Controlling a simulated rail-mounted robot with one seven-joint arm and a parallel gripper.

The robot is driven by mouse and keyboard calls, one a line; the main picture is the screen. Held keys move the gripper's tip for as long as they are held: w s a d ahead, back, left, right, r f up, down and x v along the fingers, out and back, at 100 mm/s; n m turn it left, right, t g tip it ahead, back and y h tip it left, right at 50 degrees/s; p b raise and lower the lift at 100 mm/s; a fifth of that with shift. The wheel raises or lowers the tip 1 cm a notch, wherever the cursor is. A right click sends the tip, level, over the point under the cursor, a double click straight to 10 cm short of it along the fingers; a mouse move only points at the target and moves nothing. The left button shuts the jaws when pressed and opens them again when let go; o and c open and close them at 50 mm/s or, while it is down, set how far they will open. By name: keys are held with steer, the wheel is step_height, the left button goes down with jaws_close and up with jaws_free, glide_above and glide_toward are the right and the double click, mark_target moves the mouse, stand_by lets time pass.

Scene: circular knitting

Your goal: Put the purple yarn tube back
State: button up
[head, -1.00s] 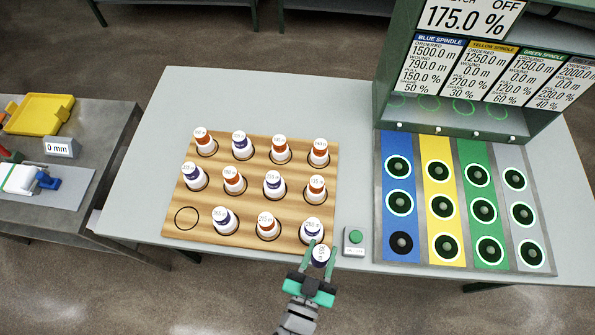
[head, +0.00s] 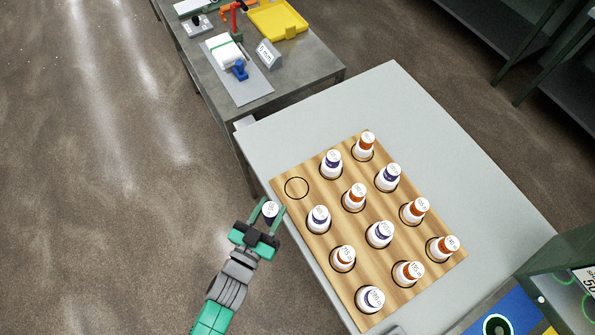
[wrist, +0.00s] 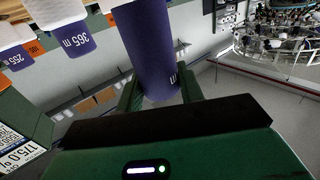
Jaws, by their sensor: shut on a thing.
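My gripper (head: 268,218) is shut on a purple yarn tube (head: 270,209), seen from above by its white labelled top in the head view. In the wrist view the held purple tube (wrist: 147,50) stands between the two fingers. My gripper holds it just off the left edge of the wooden board (head: 400,229), over the floor side of the table. The board has one empty ringed spot (head: 296,188) at its upper left corner, up and right of my gripper. The other spots hold white tubes with purple or orange bands.
A purple-banded tube (head: 319,219) stands on the board close to the right of my gripper. The pale table (head: 395,110) is bare beyond the board. A grey side table (head: 310,75) with a yellow tray (head: 278,19) stands further back.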

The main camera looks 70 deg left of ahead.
steer(key=shift+w+a+f+b, duration=0.2)
steer(key=shift+w+a+f, duration=0.55)
steer(key=shift+w+a, duration=0.75)
steer(key=shift+w+a+f+b, duration=0.2)
steer(key=shift+w+a+f, duration=0.6)
steer(key=shift+w+a, duration=0.75)
steer(key=shift+w+a+f+b, duration=0.2)
steer(key=shift+w+a+f, duration=0.75)
steer(key=shift+w, duration=0.85)
steer(key=shift+a+r, duration=0.1)
steer(key=shift+a, duration=0.1)
steer(key=o, duration=1.1)
steer(key=shift+r, duration=0.2)
steer(key=v, duration=1.2)
